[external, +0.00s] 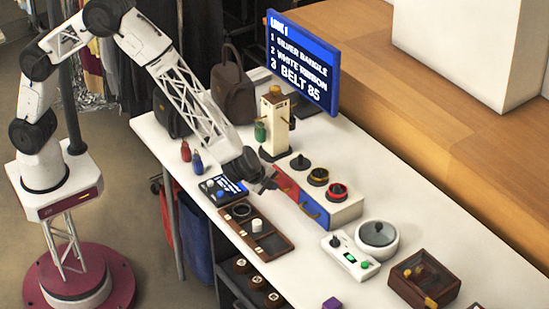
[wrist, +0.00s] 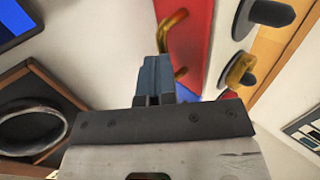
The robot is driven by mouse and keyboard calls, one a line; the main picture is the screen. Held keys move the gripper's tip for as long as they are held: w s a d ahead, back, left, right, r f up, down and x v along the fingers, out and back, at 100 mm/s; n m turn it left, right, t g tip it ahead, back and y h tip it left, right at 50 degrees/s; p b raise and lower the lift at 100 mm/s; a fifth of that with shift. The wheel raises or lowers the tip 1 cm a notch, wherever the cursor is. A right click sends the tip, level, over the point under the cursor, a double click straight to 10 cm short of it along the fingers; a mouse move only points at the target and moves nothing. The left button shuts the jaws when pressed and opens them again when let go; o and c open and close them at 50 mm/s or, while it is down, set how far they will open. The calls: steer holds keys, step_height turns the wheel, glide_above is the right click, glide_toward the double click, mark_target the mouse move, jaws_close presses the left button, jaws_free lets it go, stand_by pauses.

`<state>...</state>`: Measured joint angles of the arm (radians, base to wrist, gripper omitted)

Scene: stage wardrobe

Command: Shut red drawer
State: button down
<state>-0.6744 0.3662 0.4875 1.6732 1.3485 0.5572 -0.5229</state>
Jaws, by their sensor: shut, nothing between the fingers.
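The red drawer (external: 287,184) is in the left part of a white cabinet (external: 345,212), beside a blue drawer (external: 313,212). In the wrist view the red front (wrist: 196,40) carries a curved brass handle (wrist: 170,32). My gripper (external: 268,184) is in front of the red drawer and partly covers it. In the wrist view my gripper (wrist: 155,62) has its fingers together and empty, close to the handle and overlapping part of it. Contact with the handle or front cannot be told. How far the drawer stands out is unclear.
Several dark, amber and red knobs (external: 318,176) stand on the cabinet top. A brown tray (external: 257,232) and a small dark panel (external: 222,190) lie in front. A beige post (external: 273,125) stands behind left. A white device (external: 350,255) and round pot (external: 377,238) stand right.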

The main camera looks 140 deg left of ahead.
steer(key=shift+a, duration=0.2)
steer(key=shift+d, duration=0.15)
steer(key=shift+d+r, duration=0.15)
steer(key=shift+d, duration=0.4)
steer(key=d, duration=0.2)
steer(key=shift+d+r, duration=0.3)
steer(key=shift+d, duration=0.1)
steer(key=v, duration=1)
steer(key=shift+d, duration=0.1)
